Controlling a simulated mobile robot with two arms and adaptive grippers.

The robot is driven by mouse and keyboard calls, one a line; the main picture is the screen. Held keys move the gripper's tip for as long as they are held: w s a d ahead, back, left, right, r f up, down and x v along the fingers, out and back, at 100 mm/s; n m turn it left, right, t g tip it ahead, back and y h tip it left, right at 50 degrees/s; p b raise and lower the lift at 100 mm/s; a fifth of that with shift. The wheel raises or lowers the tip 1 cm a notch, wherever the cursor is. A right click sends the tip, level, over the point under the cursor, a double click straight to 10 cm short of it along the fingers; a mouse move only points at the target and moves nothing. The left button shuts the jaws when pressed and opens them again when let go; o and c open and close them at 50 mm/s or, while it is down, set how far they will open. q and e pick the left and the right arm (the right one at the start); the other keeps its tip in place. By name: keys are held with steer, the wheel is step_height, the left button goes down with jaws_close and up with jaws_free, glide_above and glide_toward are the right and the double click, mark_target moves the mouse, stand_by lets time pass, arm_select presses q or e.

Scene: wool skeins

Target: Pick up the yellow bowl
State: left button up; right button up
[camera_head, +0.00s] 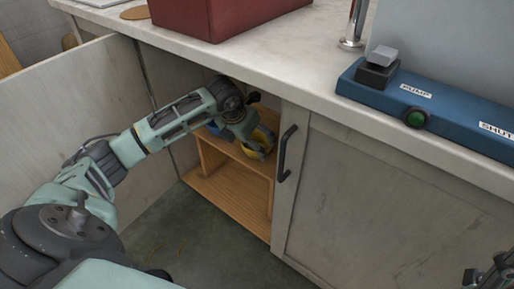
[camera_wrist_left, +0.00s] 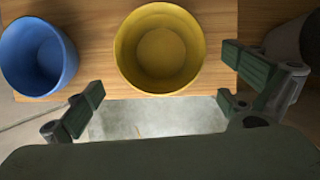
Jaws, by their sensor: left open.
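The yellow bowl (camera_wrist_left: 160,48) stands upright and empty on a wooden shelf (camera_wrist_left: 100,30) in the left wrist view. My left gripper (camera_wrist_left: 172,95) is open, with one finger low on each side of the bowl's near edge. The fingers do not touch it in that view. In the head view the yellow bowl (camera_head: 259,143) shows inside the open cabinet, partly hidden by my left gripper (camera_head: 257,150). A small part of my right gripper (camera_head: 490,275) shows at the lower right corner, too little to judge its jaws.
A blue bowl (camera_wrist_left: 38,55) stands left of the yellow one. A grey round container (camera_wrist_left: 288,45) is at the right. The cabinet has an open door (camera_head: 70,110), a closed door (camera_head: 350,200) with a black handle (camera_head: 286,153) and a counter (camera_head: 290,65) above.

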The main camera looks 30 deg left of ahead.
mark_target(257, 141)
arm_select(q)
steer(key=w+b, duration=0.1)
steer(key=w, duration=0.2)
steer(key=shift+d+f, duration=0.1)
steer(key=shift+d, duration=0.05)
steer(key=x, duration=0.2)
steer(key=shift+w+f+b, duration=0.1)
steer(key=shift+f+b, duration=0.3)
steer(key=shift+c, duration=0.3)
steer(key=c, duration=1.1)
